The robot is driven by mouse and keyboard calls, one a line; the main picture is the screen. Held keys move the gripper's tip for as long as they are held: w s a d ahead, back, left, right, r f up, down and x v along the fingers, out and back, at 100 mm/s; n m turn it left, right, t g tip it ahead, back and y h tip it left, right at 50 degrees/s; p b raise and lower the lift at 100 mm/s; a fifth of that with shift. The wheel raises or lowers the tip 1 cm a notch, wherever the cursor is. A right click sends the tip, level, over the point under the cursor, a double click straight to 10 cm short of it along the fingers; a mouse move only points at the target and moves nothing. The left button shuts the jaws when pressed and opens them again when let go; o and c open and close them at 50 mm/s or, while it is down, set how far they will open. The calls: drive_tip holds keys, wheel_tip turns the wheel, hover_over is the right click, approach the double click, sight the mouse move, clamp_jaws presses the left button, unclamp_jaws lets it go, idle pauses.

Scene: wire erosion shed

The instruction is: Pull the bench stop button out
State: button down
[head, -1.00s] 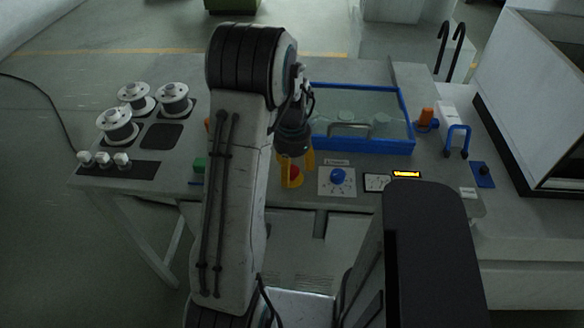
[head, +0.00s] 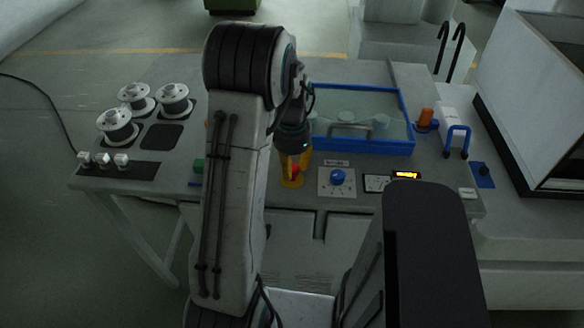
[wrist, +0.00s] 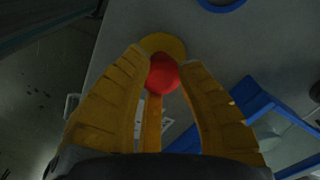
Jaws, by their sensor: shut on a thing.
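The bench stop button is a red mushroom head (wrist: 163,74) on a round yellow base (wrist: 165,44) on the bench top. In the head view the red button (head: 295,170) shows between the yellow fingers, low on the bench near its front edge. My gripper (wrist: 168,66) points down at it, with its yellow fingers closed around the sides of the red head. In the head view my gripper (head: 293,172) partly hides the button and most of its base. I cannot tell whether the button is pressed in or out.
A blue knob (head: 337,177) on a white plate sits just right of the gripper. A blue-rimmed tank (head: 362,149) stands behind it. Several wire spools (head: 118,127) stand at the left. A lit yellow display (head: 406,175) is further right.

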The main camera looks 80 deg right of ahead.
sight(293, 165)
drive_tip(key=c, duration=0.7)
unclamp_jaws()
drive_tip(key=shift+r, duration=0.1)
drive_tip(key=shift+c, duration=0.2)
wheel_tip(293, 165, up, 12)
idle(0.8)
drive_tip(key=w+a+f+n, duration=0.1)
drive_tip(key=a+f+n, duration=0.4)
drive_tip(key=a+n, duration=0.1)
drive_tip(key=w+a+r+n+t, duration=0.1)
drive_tip(key=w+a+r+n, duration=0.1)
drive_tip(key=w+a+n, duration=0.4)
drive_tip(key=w+a+r+n+t, duration=0.1)
drive_tip(key=w+a+r+n, duration=0.2)
drive_tip(key=w+a+n, duration=0.4)
drive_tip(key=w+a+r+n+t, duration=0.2)
drive_tip(key=w+a+n, duration=0.5)
drive_tip(key=a, duration=1.3)
drive_tip(key=shift+a+r, duration=0.3)
drive_tip(key=shift+r, duration=0.35)
